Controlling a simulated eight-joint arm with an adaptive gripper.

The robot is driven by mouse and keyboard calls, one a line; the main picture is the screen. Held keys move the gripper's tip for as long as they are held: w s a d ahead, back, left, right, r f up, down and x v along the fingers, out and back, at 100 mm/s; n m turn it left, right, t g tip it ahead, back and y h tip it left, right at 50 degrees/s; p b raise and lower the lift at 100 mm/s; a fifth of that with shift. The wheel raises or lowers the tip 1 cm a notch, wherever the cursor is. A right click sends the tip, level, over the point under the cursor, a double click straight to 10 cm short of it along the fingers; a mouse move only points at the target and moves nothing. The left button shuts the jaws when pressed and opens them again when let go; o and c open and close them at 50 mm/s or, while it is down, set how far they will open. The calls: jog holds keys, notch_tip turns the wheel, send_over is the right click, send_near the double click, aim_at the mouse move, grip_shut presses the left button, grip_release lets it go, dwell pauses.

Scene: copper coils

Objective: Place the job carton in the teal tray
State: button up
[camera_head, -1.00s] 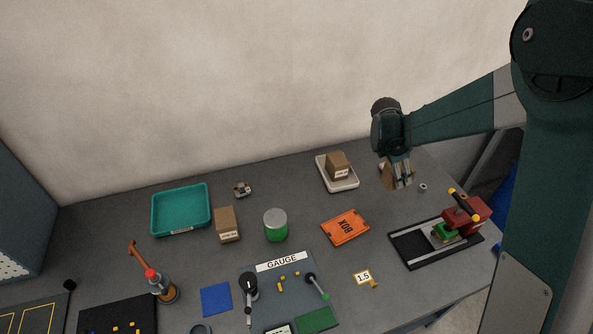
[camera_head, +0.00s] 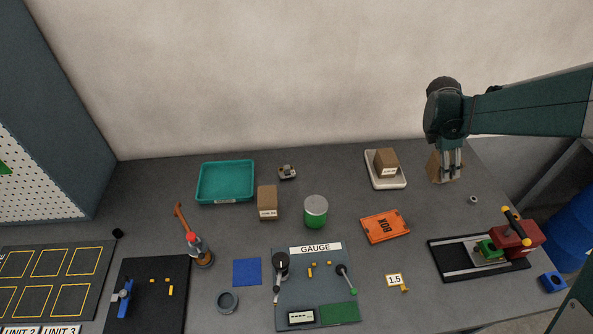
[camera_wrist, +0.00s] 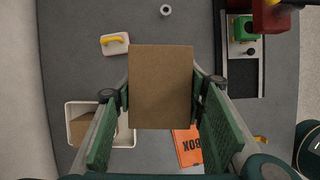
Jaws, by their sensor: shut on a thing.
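My gripper (camera_head: 451,178) is at the back right in the head view, pointing down, and shut on a brown carton (camera_head: 433,165). In the wrist view the carton (camera_wrist: 160,88) sits between both fingers, its plain brown face towards the camera; no label shows on it. The teal tray (camera_head: 225,201) stands empty at the back left, far from my gripper. Another brown carton (camera_head: 267,196) with a white label stands just right of the teal tray. A third labelled carton (camera_head: 386,160) is in a white tray (camera_head: 403,184) left of my gripper. The labels are too small to read.
Between my gripper and the teal tray stand a green can (camera_head: 316,213) and a small grey object (camera_head: 287,172). An orange BOX packet (camera_head: 385,226) lies in front. A red and green fixture (camera_head: 505,243) is front right. The wall rises behind the table.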

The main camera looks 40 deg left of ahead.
jog(key=s+a+n+t+y, duration=0.1)
jog(key=s+a+n, duration=0.35)
jog(key=a, duration=1.45)
jog(key=s+a+n+y, duration=0.1)
jog(key=s+a, duration=0.7)
jog(key=a, duration=1)
jog(key=s+a+n+y, duration=0.1)
jog(key=s+a+n, duration=0.3)
jog(key=s+a, duration=2.4)
jog(key=shift+t, duration=0.3)
jog(key=shift+s+a+f, duration=0.15)
jog(key=shift+f, duration=1.1)
jog(key=shift+s+a+f, duration=0.1)
jog(key=shift+s+f, duration=0.05)
jog(key=shift+f, duration=1.05)
jog(key=shift+f, duration=0.15)
jog(key=shift+f, duration=3)
